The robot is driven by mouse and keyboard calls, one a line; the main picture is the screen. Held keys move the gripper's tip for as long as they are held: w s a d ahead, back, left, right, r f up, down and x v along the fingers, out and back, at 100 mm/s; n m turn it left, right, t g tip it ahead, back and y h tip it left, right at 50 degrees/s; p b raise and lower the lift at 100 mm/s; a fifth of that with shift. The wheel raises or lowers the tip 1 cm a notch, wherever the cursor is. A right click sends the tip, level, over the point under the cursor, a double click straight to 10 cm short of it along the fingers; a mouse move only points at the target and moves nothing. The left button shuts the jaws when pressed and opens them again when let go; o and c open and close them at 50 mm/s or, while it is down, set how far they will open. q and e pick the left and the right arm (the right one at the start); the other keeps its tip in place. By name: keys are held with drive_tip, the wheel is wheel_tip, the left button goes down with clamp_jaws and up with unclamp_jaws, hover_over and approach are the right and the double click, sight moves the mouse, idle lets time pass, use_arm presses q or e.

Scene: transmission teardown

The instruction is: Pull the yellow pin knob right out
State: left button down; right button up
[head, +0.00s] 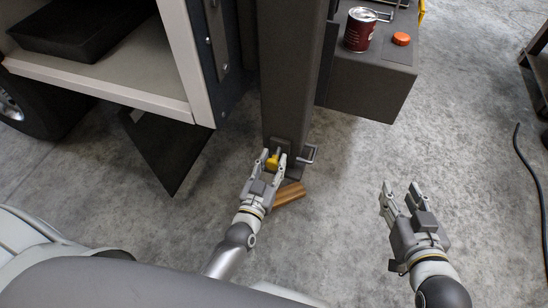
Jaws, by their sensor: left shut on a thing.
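The yellow pin knob (272,163) sits low on the front of a dark upright post (289,75), near its foot. My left gripper (271,168) is at the knob, with its fingers on either side of it, shut on it. How far the pin sits in the post is hidden by the fingers and too small to tell. My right gripper (401,196) is open and empty above the bare floor at the right, well apart from the post.
A metal handle (308,154) sticks out right of the knob. A wooden block (289,194) lies by my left gripper. A grey box (366,88) carries a red can (359,30) and an orange button (401,39). A cable (517,165) lies far right. The floor around my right gripper is clear.

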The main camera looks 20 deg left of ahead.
use_arm(q)
drive_tip(key=s+p, duration=0.1)
drive_tip(key=s, duration=0.1)
drive_tip(key=shift+s, duration=0.4)
drive_tip(key=shift+s+f, duration=0.1)
drive_tip(key=shift+f, duration=0.05)
drive_tip(key=c, duration=1.4)
unclamp_jaws()
drive_tip(key=shift+c, duration=0.2)
drive_tip(key=o, duration=0.5)
use_arm(e)
drive_tip(key=s+d+f+g+h, duration=0.1)
drive_tip(key=s+f+g, duration=0.2)
drive_tip(key=s+f, duration=0.1)
drive_tip(key=shift+d+f+g, duration=0.4)
drive_tip(key=shift+f, duration=0.05)
drive_tip(key=shift+s, duration=0.1)
use_arm(q)
drive_tip(key=shift+s, duration=0.15)
approach(272, 166)
drive_tip(key=s, duration=0.4)
drive_tip(key=shift+s+a, duration=0.15)
drive_tip(key=shift+s, duration=0.05)
